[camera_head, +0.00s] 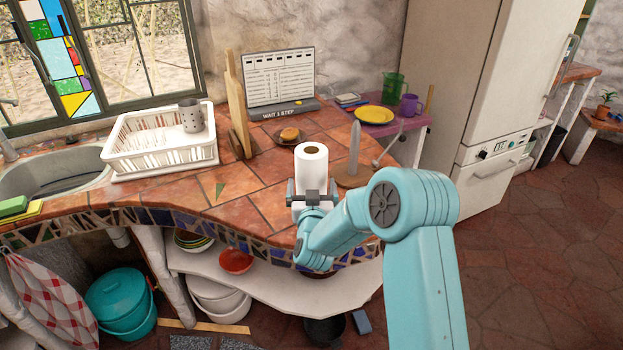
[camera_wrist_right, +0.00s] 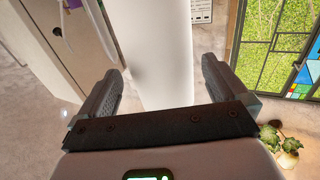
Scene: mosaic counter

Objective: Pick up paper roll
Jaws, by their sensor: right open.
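The white paper roll (camera_head: 311,163) stands upright on the tiled counter, with a brown core showing at its top. It also fills the middle of the right wrist view (camera_wrist_right: 157,45). My right gripper (camera_head: 310,191) is at the roll's lower part, at the near side. In the wrist view its open fingers (camera_wrist_right: 160,85) stand one on each side of the roll, with a narrow gap at each side. The roll's base is hidden behind the gripper in the head view. My left gripper is not in view.
A wooden stand with an upright grey rod (camera_head: 354,150) stands close to the right of the roll. The counter left of the roll is clear.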

